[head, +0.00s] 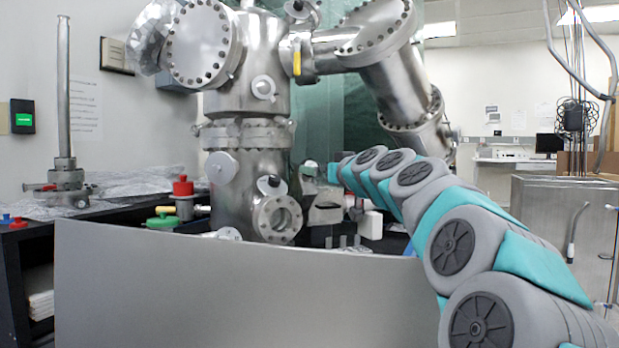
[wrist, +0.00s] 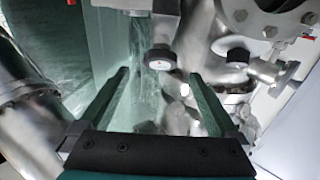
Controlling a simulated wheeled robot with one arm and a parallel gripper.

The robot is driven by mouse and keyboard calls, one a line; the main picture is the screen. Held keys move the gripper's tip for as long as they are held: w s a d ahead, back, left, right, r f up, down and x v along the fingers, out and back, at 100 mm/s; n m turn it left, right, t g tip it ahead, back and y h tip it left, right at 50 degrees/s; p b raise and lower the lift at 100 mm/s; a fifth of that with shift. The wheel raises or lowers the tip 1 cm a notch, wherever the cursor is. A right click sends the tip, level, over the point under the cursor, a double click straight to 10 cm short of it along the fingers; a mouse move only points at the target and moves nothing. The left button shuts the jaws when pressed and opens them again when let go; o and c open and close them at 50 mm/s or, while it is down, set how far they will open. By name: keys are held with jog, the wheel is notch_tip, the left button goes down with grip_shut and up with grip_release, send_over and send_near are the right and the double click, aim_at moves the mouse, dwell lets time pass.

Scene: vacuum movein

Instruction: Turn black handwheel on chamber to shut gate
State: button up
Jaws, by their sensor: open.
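In the wrist view, a round black handwheel (wrist: 160,61) with a pale centre shows just beyond and between the fingertips of my gripper (wrist: 159,74). My gripper is open, with nothing visible between its fingers, and seems apart from the wheel. A second dark round knob (wrist: 237,57) sits to the right. I cannot tell which of these is the wheel before my gripper. The gate itself is hidden.
A grey panel (head: 240,285) stands in front of the chamber. A windowed flange (head: 277,217) sticks out low on the chamber. A red-capped valve (head: 183,187) and green knob (head: 162,222) lie left. A thick steel pipe (head: 395,85) slopes down above my arm.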

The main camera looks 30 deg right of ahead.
jog(key=w, duration=0.4)
jog(key=w+d, duration=0.1)
jog(key=w, duration=0.1)
jog(key=shift+w+r+p, duration=0.1)
jog(key=shift+r+p, duration=0.05)
jog(key=shift+p, duration=0.25)
jog(key=shift+w+d, duration=0.1)
jog(key=shift+w, duration=0.55)
jog(key=c, duration=1.4)
